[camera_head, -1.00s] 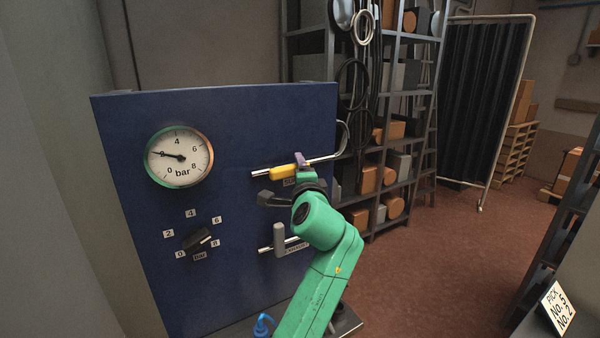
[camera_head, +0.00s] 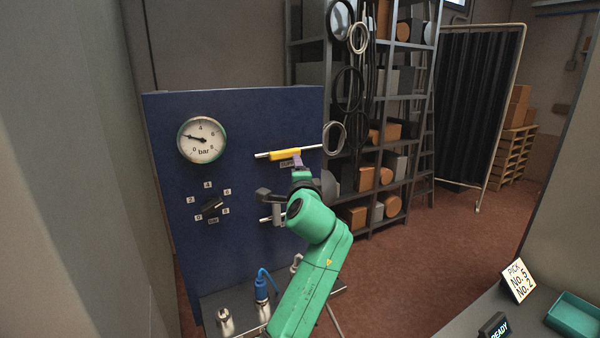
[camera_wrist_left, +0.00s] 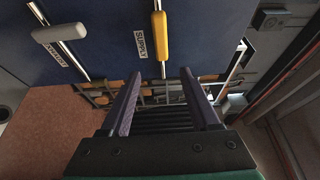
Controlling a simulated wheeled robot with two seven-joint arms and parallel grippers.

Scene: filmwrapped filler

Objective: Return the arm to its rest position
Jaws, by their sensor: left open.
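My left arm (camera_head: 315,265), green, reaches up in front of a dark blue panel (camera_head: 240,115). My left gripper (camera_head: 298,160) has purple fingers, close below a yellow handle on a horizontal pipe (camera_head: 284,155). In the left wrist view the gripper (camera_wrist_left: 160,75) is open with nothing between its fingers. The yellow handle (camera_wrist_left: 160,35), beside a "SUPPLY" label, lies beyond the fingertips, apart from them. A grey handle (camera_wrist_left: 60,32) is on another pipe. My right gripper is not in view.
The panel has a round bar gauge (camera_head: 202,140) and a black knob (camera_head: 212,206). Shelving (camera_head: 372,225) is behind. A "PICK" sign (camera_head: 518,281) and green tray (camera_head: 576,317) are at lower right.

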